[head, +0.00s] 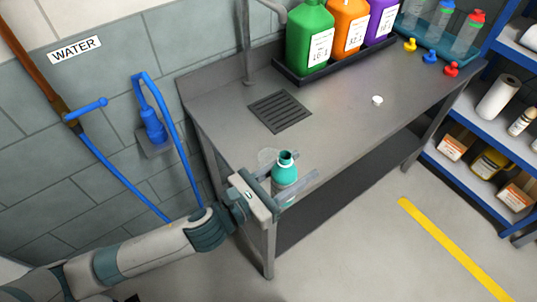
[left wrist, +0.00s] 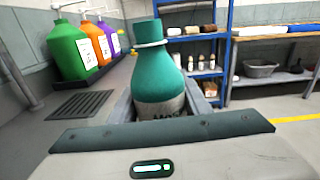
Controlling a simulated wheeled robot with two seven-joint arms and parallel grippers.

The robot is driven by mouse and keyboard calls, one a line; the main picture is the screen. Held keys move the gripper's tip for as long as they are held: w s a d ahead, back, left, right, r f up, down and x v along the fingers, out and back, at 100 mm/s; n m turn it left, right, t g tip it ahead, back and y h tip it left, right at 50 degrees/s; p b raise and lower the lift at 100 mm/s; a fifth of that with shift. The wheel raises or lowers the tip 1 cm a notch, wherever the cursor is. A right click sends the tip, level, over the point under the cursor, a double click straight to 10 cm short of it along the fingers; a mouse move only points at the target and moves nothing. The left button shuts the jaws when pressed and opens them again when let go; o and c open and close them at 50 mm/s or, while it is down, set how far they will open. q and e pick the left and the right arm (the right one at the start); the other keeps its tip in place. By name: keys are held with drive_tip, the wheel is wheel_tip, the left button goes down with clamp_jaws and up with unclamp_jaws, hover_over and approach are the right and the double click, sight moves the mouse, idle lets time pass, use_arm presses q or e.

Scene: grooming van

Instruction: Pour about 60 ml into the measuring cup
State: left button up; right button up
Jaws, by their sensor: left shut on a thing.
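My left gripper (head: 286,187) is shut on a teal bottle (head: 285,167) at the near left corner of the steel table. In the left wrist view the bottle (left wrist: 160,75) stands between the fingers, with a grey label partly hidden by the gripper. A clear, faint shape, which looks like the measuring cup (head: 266,156), is just behind and left of the bottle, partly hidden. I cannot make out its level or contents. My right gripper is not in view.
A small white cap (head: 377,100) lies on the steel table (head: 340,120). A drain grate (head: 280,111) is set in the top. Green (head: 309,38), orange (head: 347,25) and purple jugs stand in a dark tray at the back. The table's middle is clear. Blue shelves (head: 480,150) stand right.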

use_arm(q)
wheel_tip(320, 180, down, 3)
drive_tip(key=n+g, duration=0.1)
drive_tip(key=n, duration=0.4)
drive_tip(key=n+g+y+p, duration=0.1)
drive_tip(key=n+g, duration=0.1)
drive_tip(key=n, duration=0.3)
drive_tip(key=shift+s+r+n, duration=0.1)
drive_tip(key=shift+r+n, duration=0.1)
drive_tip(key=shift+n, duration=0.1)
drive_tip(key=shift+r+g+p, duration=0.3)
drive_tip(key=shift+r+p, duration=0.25)
drive_tip(key=shift+p, duration=0.4)
drive_tip(key=shift+s+d+f+n, duration=0.1)
drive_tip(key=shift+s+f+n, duration=0.1)
drive_tip(key=shift+n, duration=0.4)
drive_tip(key=shift+r+n+g+p, duration=0.3)
drive_tip(key=shift+r+n+p, duration=0.1)
drive_tip(key=shift+p, duration=0.1)
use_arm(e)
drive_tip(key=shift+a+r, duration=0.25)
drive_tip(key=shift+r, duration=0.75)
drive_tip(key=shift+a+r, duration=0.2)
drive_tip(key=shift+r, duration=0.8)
